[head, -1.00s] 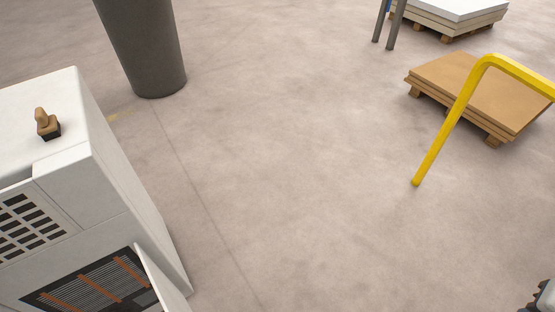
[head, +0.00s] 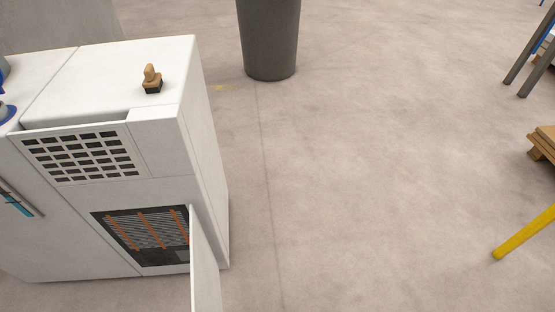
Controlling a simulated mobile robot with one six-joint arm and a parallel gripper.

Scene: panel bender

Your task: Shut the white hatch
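The white hatch (head: 204,262) stands open at the lower right of the front of a white cabinet (head: 165,175). It juts out toward me and shows nearly edge-on, with its lower end cut off by the frame. Behind it is a dark opening (head: 146,236) with orange strips and grey ribbed parts inside; the hatch covers its right edge. My gripper is not in view.
A wooden-handled stamp (head: 152,79) stands on the cabinet top. A yellow rail (head: 525,232) and a wooden pallet (head: 543,143) are at the right edge. The floor between is clear.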

